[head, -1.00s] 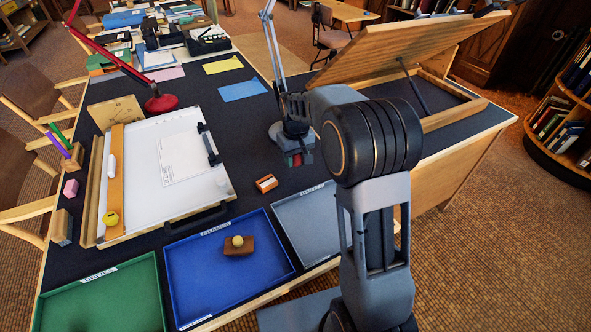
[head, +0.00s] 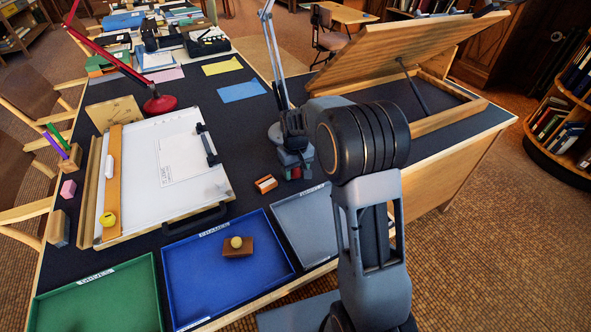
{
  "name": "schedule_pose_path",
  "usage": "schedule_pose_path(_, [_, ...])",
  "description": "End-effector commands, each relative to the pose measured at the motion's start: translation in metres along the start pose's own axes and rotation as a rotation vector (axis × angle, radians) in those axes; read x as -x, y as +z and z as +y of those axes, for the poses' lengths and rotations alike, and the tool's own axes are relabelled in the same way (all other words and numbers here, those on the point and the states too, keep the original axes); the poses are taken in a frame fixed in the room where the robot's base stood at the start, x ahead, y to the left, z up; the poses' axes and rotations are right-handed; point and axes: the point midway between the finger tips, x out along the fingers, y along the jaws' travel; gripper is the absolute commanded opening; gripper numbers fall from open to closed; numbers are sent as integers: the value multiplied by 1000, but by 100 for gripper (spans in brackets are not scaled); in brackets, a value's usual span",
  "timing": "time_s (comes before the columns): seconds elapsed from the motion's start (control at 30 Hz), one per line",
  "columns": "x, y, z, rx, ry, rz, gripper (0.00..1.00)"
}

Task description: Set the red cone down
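My gripper (head: 296,169) is low over the dark desk top, just behind the grey tray and right of the small orange-brown block. It is shut on the red cone (head: 295,174), of which only a small red patch shows between the fingers. The fingers and wrist hide most of the cone. I cannot tell whether its base touches the desk.
A green tray (head: 60,310), a blue tray (head: 188,287) holding a brown block with a yellow ball, and a grey tray (head: 318,250) line the front edge. The orange-brown block (head: 265,184) sits close left of my gripper. A lamp (head: 277,134) stands behind it.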

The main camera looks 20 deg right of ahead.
Motion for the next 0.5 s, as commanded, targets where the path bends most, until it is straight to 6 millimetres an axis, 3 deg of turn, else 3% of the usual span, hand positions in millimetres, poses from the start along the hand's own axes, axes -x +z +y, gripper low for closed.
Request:
schedule_pose_path(0.13, [0,0,0,0,0,0,67])
schedule_pose_path(0.37, [1,0,0,0,0,0,67])
schedule_pose_path(0.5, [13,0,0,0,0,2,67])
